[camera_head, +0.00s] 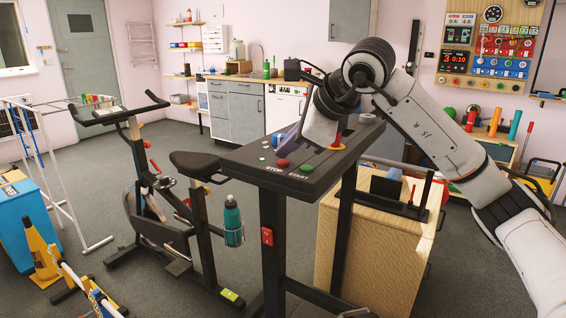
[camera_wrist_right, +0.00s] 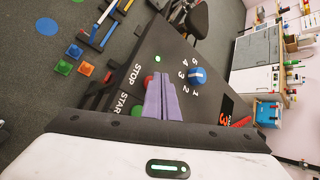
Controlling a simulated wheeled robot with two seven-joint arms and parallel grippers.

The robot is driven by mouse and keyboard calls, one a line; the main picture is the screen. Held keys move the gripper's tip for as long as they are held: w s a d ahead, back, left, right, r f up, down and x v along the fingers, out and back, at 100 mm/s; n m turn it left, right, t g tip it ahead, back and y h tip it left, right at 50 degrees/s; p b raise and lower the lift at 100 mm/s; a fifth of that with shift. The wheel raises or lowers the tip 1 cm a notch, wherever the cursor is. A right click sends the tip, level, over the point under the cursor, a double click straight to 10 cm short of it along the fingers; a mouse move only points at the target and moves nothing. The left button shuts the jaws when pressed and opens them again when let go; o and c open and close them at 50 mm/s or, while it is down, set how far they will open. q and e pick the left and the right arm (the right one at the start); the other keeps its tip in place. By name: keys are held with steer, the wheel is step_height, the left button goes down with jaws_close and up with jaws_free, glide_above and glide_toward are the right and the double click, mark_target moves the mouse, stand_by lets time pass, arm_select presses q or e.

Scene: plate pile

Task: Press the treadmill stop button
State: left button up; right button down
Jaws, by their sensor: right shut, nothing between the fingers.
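The treadmill console (camera_head: 240,155) is a dark slanted panel on a black post. Its red stop button (camera_head: 282,163) sits by the word STOP, left of the green start button (camera_head: 307,169). In the right wrist view the stop button (camera_wrist_right: 149,80) peeks out at the left edge of the purple fingers, partly hidden; the start button (camera_wrist_right: 137,111) lies below it. My right gripper (camera_wrist_right: 160,78) is shut and empty, fingers together, over the console beside the stop button. It also shows in the head view (camera_head: 283,143). I cannot tell whether the tips touch the panel. My left gripper is out of view.
A blue knob (camera_wrist_right: 198,75) with numbers lies right of the fingers in the wrist view. An exercise bike (camera_head: 190,200) with a teal bottle (camera_head: 232,217) stands left of the console. A wooden cabinet (camera_head: 365,250) stands behind it to the right. Open floor lies behind the bike.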

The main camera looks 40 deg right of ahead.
steer(key=shift+f, duration=0.4)
stand_by(0.5)
steer(key=shift+r, duration=0.1)
steer(key=shift+r+p, duration=0.55)
steer(key=shift+r, duration=0.15)
steer(key=shift+r, duration=0.1)
step_height(320, 180, up, 5)
steer(key=p, duration=0.4)
steer(key=shift+p, duration=0.3)
stand_by(0.6)
